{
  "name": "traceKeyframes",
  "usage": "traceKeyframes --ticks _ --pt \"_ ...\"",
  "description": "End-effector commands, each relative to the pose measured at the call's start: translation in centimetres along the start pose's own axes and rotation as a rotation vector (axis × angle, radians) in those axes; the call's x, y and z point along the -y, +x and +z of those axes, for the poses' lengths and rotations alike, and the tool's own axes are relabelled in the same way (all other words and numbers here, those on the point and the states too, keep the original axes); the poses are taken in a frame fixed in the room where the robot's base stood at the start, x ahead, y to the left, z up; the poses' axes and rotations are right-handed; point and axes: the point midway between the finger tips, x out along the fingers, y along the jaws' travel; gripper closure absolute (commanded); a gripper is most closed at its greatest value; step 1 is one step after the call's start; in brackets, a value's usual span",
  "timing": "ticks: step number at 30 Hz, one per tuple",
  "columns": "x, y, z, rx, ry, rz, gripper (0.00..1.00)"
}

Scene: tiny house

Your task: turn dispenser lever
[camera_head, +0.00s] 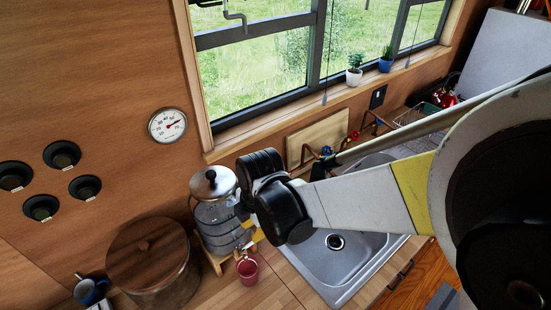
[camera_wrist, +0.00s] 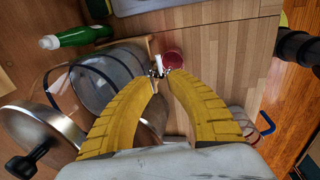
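The dispenser is a clear ribbed jar (camera_head: 214,222) with a metal lid and black knob, on a wooden stand by the sink. In the wrist view the jar (camera_wrist: 112,75) lies left of my fingers. Its tap with a small white lever (camera_wrist: 158,64) is at my fingertips. My gripper (camera_wrist: 162,76) has two yellow fingers whose tips come close together, one on each side of the tap. I cannot tell whether they touch the lever. In the head view my wrist hides part of the jar and most of the fingers. A red cup (camera_head: 247,269) stands below the tap.
A steel sink (camera_head: 345,262) is to the right of the dispenser, and a round wooden-lidded container (camera_head: 148,252) to its left. A blue mug (camera_head: 90,291) stands far left. A green bottle (camera_wrist: 78,37) shows beyond the jar. Bare wooden counter (camera_wrist: 225,70) lies right of the cup.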

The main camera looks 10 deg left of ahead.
Motion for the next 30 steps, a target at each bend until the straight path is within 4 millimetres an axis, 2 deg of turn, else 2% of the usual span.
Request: traceKeyframes --ticks 9,15,26,28,30 --pt "-0.1 6.4 0.1 0.001 0.003 0.001 0.82" --pt "-0.1 8.8 0.1 0.001 0.004 0.001 0.82" --pt "0.0 9.4 0.1 0.001 0.005 0.001 0.82" --pt "0.0 9.4 0.1 0.001 0.005 0.001 0.98" --pt "0.0 9.4 0.1 0.001 0.005 0.001 1.00"
